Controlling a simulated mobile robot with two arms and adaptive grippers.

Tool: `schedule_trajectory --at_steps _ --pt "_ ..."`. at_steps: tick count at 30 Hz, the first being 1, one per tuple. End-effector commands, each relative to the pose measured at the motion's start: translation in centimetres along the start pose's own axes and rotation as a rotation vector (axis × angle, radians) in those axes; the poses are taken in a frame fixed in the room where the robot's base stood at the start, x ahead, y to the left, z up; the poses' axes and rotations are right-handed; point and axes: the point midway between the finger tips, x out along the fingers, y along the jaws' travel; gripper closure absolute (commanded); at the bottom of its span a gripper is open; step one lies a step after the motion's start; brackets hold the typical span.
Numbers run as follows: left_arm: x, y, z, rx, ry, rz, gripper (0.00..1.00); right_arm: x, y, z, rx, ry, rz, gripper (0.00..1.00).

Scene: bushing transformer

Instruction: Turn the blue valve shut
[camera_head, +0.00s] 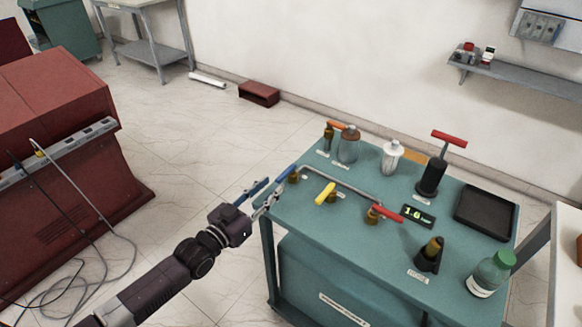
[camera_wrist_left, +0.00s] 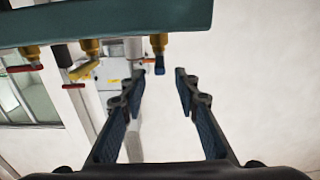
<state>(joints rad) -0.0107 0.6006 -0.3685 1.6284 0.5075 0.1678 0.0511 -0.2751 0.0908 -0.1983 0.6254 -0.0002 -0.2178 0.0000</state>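The blue valve has a blue lever handle (camera_head: 286,173) on a brass body (camera_head: 294,179) at the left edge of the teal table (camera_head: 300,225). My left gripper (camera_head: 267,193) is open and empty, just left of that edge and near the blue handle. In the left wrist view the blue handle (camera_wrist_left: 159,66) hangs below its brass body (camera_wrist_left: 158,43) in the picture. It appears between the two spread fingertips of the left gripper (camera_wrist_left: 160,75), a little beyond them, and I see no contact. My right gripper is not in view.
A yellow-handled valve (camera_head: 325,193) and a red-handled valve (camera_head: 387,213) stand along a grey pipe (camera_head: 340,184). Bottles (camera_head: 391,157), a black tray (camera_head: 486,212) and a small display (camera_head: 418,215) share the tabletop.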

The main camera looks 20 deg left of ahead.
Motion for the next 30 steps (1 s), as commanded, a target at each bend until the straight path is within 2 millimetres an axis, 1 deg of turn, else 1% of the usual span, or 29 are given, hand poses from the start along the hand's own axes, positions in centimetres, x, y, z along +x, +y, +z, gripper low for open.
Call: schedule_trajectory --at_steps 3,7,10,14,18,21,27,28,30 --pt "1.4 0.0 -0.2 -0.001 0.002 -0.001 0.71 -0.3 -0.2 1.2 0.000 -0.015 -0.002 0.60" --pt "3.4 0.0 -0.2 -0.001 0.001 -0.001 0.71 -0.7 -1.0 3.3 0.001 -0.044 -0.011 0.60" --pt "4.8 0.0 -0.2 -0.001 0.002 -0.001 0.71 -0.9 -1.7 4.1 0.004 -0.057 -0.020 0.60" --pt "6.3 0.0 -0.1 -0.001 0.001 -0.001 0.71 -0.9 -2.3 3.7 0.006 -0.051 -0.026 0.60" --pt "7.2 0.0 0.0 -0.001 0.000 -0.001 0.71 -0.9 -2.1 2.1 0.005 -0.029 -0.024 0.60" --pt "7.4 0.0 0.1 -0.001 -0.001 -0.001 0.71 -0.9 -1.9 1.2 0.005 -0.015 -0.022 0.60" --pt "7.4 0.0 0.1 0.000 -0.001 -0.001 0.71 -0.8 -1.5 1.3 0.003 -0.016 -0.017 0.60" --pt "7.4 0.0 0.1 0.000 -0.001 -0.001 0.72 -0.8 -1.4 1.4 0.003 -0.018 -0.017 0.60" --pt "7.4 0.0 0.1 0.000 -0.001 -0.001 0.80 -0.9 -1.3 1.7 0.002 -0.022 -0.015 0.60"
